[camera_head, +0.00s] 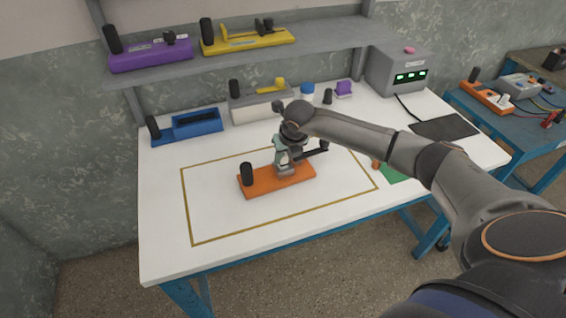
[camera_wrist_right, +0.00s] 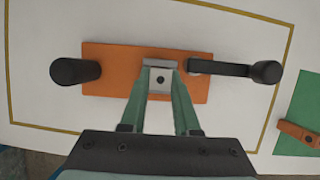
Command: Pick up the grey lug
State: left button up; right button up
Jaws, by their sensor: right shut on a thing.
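The grey lug (camera_wrist_right: 160,78) is a small grey block with a dark hole, between my right gripper's green fingers in the wrist view. My right gripper (camera_head: 286,164) is shut on it, over the middle of an orange base (camera_head: 262,184). Whether the lug touches the base or is just above it, I cannot tell. The orange base also shows in the wrist view (camera_wrist_right: 110,86). It has a black post (camera_wrist_right: 75,71) at its left and a black lever (camera_wrist_right: 235,70) at its right end. In the head view my gripper hides part of the lug. My left gripper is not in view.
A gold outline (camera_head: 188,213) frames the orange base on the white table. Behind stand a blue base (camera_head: 197,126), a pale base (camera_head: 262,108) and a grey box (camera_head: 395,72). A green mat (camera_head: 395,174) and black mat (camera_head: 446,128) lie right. The table's front left is clear.

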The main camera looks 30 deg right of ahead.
jog(key=shift+r, duration=0.2)
grip_shut()
jog(key=shift+r, duration=0.25)
notch_tip(320, 180, up, 2)
jog(key=shift+w+r+b, duration=0.1)
jog(key=shift+b, duration=0.45)
jog(key=s+a+r+b, duration=0.2)
jog(key=s+a+r, duration=0.1)
jog(key=s+r, duration=0.7)
jog(key=s, duration=0.4)
jog(key=shift+d, duration=0.15)
